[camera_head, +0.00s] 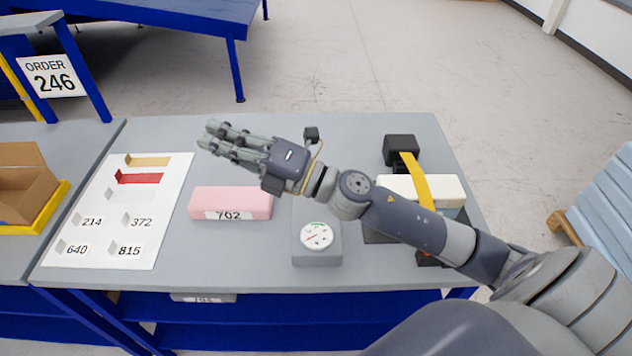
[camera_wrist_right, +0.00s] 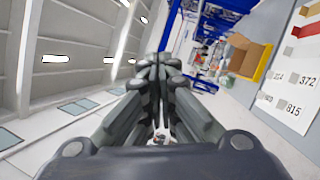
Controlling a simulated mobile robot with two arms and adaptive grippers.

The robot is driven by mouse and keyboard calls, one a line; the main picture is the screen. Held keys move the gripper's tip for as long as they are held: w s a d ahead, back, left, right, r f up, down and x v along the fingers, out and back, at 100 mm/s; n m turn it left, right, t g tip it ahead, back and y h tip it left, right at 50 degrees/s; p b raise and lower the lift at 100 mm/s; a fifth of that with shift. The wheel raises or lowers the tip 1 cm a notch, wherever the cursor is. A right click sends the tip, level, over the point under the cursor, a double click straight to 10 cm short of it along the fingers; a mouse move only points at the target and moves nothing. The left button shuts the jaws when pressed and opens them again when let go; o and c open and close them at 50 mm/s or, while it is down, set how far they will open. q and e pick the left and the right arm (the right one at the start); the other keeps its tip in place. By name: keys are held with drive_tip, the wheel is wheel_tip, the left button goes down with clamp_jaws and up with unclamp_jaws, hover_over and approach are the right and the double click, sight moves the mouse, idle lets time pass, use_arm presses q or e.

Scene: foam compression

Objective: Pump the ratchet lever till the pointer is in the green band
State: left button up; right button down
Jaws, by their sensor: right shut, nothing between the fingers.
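The gauge (camera_head: 317,235) is a white dial with a red pointer and a green arc at its top, on a grey box (camera_head: 318,258) on the table. The red pointer looks to lie away from the green arc; the dial is small. The ratchet lever is not clearly visible; a yellow bar (camera_head: 415,178) runs from a black block (camera_head: 401,149) at the right, partly hidden behind my right arm. My right gripper (camera_head: 206,136) is shut and empty above the table, pointing left, beyond the pink block; its closed fingers fill the right wrist view (camera_wrist_right: 160,70). My left gripper is not in view.
A pink block (camera_head: 231,201) labelled 702 lies left of the gauge. A white block (camera_head: 446,191) is partly behind my right arm. A white sheet (camera_head: 170,210) with numbers lies at the left. A cardboard box (camera_head: 22,180) sits in a yellow-rimmed tray on the left table.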

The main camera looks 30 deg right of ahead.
wheel_tip(320, 180, down, 7)
drive_tip(key=s+d+n+g+h, duration=0.1)
drive_tip(key=s+d+n+g, duration=0.1)
drive_tip(key=n+g, duration=1)
drive_tip(key=d+f+n+h, duration=0.2)
drive_tip(key=d+h, duration=0.2)
drive_tip(key=d, duration=0.6)
drive_tip(key=s+d+f+n+h, duration=0.1)
drive_tip(key=d+h, duration=0.4)
drive_tip(key=d, duration=0.5)
drive_tip(key=shift+d+f+n, duration=0.3)
drive_tip(key=shift+f+n, duration=0.1)
drive_tip(key=shift+f, duration=0.4)
drive_tip(key=shift+s, duration=0.1)
drive_tip(key=shift+b+x, duration=1.15)
drive_tip(key=shift+x, duration=2.35)
drive_tip(key=shift+s, duration=0.15)
drive_tip(key=shift+f, duration=0.1)
